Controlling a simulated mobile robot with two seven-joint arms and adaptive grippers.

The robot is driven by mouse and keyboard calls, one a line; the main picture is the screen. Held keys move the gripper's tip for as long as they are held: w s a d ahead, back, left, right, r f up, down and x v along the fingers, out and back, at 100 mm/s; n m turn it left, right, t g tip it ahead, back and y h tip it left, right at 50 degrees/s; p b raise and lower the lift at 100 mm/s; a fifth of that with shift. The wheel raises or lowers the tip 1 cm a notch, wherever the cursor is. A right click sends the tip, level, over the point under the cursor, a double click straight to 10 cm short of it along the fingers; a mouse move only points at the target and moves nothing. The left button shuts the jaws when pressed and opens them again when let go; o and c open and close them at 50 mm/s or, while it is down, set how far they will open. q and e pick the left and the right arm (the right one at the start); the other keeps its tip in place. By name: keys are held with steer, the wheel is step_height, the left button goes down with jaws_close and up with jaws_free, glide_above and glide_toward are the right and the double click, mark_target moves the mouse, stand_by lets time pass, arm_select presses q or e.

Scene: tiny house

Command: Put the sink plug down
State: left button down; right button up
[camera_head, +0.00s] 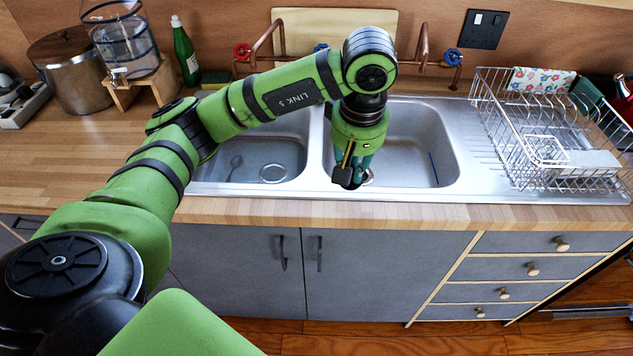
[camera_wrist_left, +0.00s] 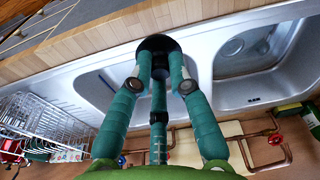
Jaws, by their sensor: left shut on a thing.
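My left gripper (camera_head: 350,172) hangs pointing down over the front part of the right sink basin (camera_head: 415,145). In the left wrist view its green fingers (camera_wrist_left: 160,82) are closed on a round black sink plug (camera_wrist_left: 158,43). In the head view the dark plug (camera_head: 346,178) shows only in part at the fingertips. I cannot tell whether it touches the basin floor. A round metal drain (camera_head: 369,178) shows just right of the fingertips, partly hidden by the gripper. My right gripper is in neither view.
A wire dish rack (camera_head: 520,145) stands right of the sink. Copper pipes (camera_head: 422,45) and a cutting board (camera_head: 300,25) are behind.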

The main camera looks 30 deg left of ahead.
arm_select(q)
steer(key=w+a+f, duration=0.1)
steer(key=a+f, duration=0.1)
steer(key=a, duration=0.1)
steer(key=w+a+f+p, duration=0.1)
steer(key=a+f, duration=0.1)
steer(key=a, duration=0.2)
steer(key=w+a+f+p, duration=0.1)
steer(key=a+f, duration=0.1)
steer(key=a, duration=0.1)
steer(key=shift+w+a+f, duration=0.2)
steer(key=shift+a+f, duration=0.05)
steer(key=shift+a, duration=0.05)
steer(key=shift+a+f, duration=0.1)
steer(key=shift+f, duration=0.1)
step_height(320, 180, down, 3)
steer(key=shift+f+p, duration=0.1)
steer(key=shift+p, duration=0.75)
steer(key=shift+f, duration=0.4)
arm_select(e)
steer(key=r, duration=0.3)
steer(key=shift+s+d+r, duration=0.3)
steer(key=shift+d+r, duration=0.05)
